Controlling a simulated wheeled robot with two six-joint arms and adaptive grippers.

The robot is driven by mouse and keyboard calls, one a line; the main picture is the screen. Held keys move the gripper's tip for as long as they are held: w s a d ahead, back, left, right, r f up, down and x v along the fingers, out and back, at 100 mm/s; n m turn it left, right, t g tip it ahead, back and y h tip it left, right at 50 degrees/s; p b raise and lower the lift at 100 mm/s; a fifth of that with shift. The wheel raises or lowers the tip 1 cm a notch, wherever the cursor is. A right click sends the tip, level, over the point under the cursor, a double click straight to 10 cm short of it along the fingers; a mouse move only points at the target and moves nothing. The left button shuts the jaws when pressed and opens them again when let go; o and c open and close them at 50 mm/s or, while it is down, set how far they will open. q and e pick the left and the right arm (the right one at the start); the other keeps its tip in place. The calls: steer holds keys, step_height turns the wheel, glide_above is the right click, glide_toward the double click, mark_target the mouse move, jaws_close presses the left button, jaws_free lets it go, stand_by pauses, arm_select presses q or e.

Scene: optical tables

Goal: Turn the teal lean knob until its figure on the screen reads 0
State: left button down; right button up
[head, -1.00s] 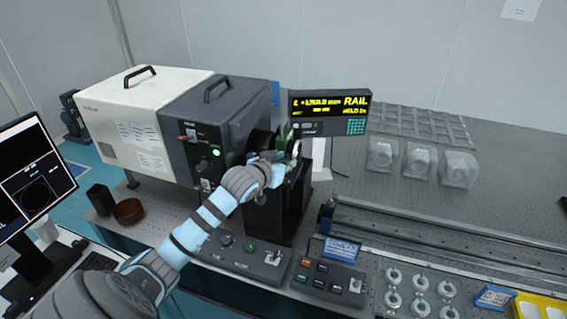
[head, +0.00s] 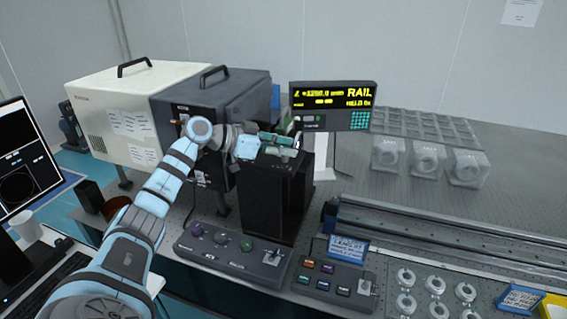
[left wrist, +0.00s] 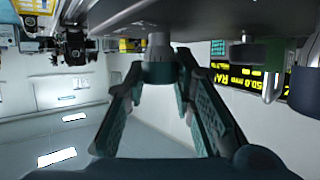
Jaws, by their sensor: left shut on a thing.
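My left gripper (head: 288,146) is at the top of a black upright mount (head: 265,200), in front of the dark box. In the left wrist view its fingers (left wrist: 160,72) are shut on a small dark teal knob (left wrist: 159,66) with a pale grey stem above it. In the head view the fingers hide this knob. The monitor (head: 30,180) at the left edge shows a dark panel with a circle and small text; I cannot read its figures. My right gripper is not in view.
A display reading RAIL (head: 333,105) stands behind the mount. A control box with several coloured knobs (head: 235,250) and a button box (head: 333,283) lie in front. A long rail (head: 450,240) runs right. Clear-covered parts (head: 427,157) stand behind it.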

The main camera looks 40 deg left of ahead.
arm_select(q)
steer(key=shift+f+m+g+h+b, duration=0.2)
steer(key=shift+m+g+h+b, duration=0.55)
steer(key=shift+m+h, duration=0.4)
steer(key=shift+m+g+h, duration=0.45)
steer(key=shift+g+h, duration=0.1)
steer(key=shift+g+b, duration=0.3)
steer(key=shift+b, duration=0.05)
steer(key=shift+f, duration=0.1)
steer(key=c, duration=1.3)
jaws_free()
steer(key=shift+c, duration=0.2)
steer(key=shift+w, duration=0.1)
